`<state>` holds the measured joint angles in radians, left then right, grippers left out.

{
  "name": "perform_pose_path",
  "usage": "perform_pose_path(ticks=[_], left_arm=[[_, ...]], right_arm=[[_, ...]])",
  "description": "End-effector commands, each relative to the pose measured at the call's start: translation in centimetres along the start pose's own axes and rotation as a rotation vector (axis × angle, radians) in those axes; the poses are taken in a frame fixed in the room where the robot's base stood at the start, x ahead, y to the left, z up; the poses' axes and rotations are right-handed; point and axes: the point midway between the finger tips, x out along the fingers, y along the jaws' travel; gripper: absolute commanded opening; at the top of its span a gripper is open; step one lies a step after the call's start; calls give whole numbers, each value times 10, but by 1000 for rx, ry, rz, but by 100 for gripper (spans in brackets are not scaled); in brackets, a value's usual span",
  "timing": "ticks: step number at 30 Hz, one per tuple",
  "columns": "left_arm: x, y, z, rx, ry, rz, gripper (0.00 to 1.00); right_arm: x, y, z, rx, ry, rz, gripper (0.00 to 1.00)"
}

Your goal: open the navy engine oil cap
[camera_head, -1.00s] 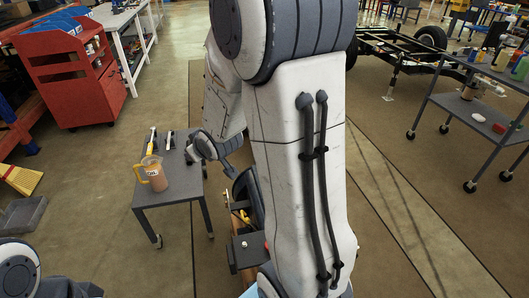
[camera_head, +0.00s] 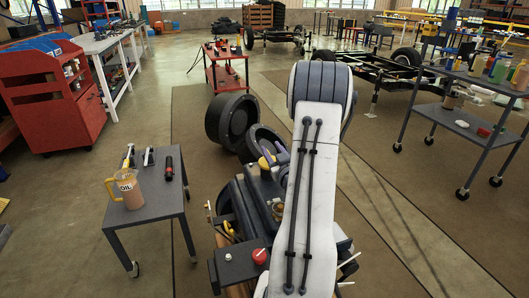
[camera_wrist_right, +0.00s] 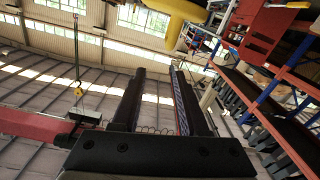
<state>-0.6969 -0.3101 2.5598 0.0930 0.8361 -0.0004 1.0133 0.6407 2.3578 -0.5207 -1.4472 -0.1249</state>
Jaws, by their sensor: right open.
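The engine (camera_head: 240,200) stands left of my right arm in the head view, partly covered by that arm. I cannot clearly pick out a navy oil cap on it; a small dark blue curved part (camera_head: 270,140) shows at its far end, beside a yellow piece. My right gripper (camera_wrist_right: 158,74) shows in the wrist view with its two dark fingers apart and nothing between them. It points up toward the ceiling. My left gripper is not in view.
A grey table (camera_head: 150,205) left of the engine holds an oil jug (camera_head: 127,189) and several tools. A black box (camera_head: 238,265) with a red knob sits in front. A red cabinet (camera_head: 50,95) stands at left and a grey cart (camera_head: 455,125) at right.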

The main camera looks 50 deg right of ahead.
Motion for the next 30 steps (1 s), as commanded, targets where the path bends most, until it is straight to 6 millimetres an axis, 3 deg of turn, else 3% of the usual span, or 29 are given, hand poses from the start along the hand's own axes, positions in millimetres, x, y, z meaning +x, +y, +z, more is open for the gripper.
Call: perform_pose_path(ticks=[1,5,6,9,15,21,29,30], left_arm=[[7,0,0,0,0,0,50],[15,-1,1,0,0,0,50],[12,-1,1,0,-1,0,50],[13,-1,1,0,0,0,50],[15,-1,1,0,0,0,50],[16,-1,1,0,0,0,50],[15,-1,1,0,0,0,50],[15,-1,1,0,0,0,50]], right_arm=[[0,-4,18,2,-5,-1,44],[0,-10,46,2,-5,-1,44],[13,-9,36,-4,5,-4,44],[34,-9,36,-3,3,-4,44],[63,-9,36,-2,2,-3,44],[74,-8,36,0,-1,0,44],[75,-8,36,0,-1,0,44],[75,-8,36,0,-1,0,28]])
